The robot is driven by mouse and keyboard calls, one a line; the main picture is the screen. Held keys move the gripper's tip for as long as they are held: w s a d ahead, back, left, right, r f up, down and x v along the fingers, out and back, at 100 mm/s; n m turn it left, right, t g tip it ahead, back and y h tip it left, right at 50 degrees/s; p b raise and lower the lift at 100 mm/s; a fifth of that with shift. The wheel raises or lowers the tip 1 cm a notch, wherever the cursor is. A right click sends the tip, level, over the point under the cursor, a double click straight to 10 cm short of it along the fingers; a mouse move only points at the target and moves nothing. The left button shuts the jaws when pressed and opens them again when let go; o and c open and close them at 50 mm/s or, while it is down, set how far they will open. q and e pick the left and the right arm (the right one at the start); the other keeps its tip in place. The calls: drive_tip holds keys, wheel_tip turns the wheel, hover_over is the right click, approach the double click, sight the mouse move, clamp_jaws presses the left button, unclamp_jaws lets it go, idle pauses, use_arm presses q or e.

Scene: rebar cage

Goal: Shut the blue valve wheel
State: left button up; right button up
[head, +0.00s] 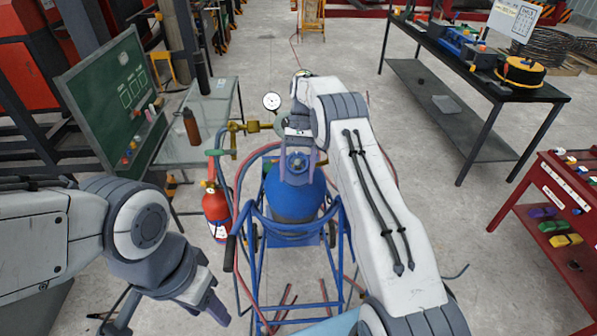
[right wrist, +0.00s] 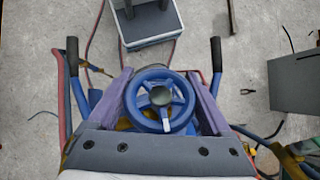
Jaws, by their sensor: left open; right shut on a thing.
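The blue valve wheel (head: 297,161) sits on top of a blue gas cylinder (head: 296,199) in a blue cart. In the right wrist view the wheel (right wrist: 183,101) is a spoked ring with a dark grey hub. My right gripper (head: 299,178) reaches down over the wheel, and its two purple fingers stand on opposite sides of the rim. It is shut on the wheel, as the right wrist view (right wrist: 160,76) also shows. My left gripper (head: 212,304) is open and empty at the lower left, apart from the cart. My right arm hides part of the cylinder top.
A brass regulator (head: 240,127) with a white gauge (head: 271,101) is left of the wheel. A red extinguisher (head: 216,208) stands beside the blue cart (head: 292,240). Hoses loop around the cart. A chalkboard (head: 112,95) is left; a red workbench (head: 560,205) is right.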

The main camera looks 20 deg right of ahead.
drive_tip(key=shift+a+m+y, duration=0.1)
drive_tip(key=shift+m+y, duration=0.2)
drive_tip(key=shift+y, duration=0.2)
drive_tip(key=o, duration=1.2)
drive_tip(key=shift+c, duration=0.2)
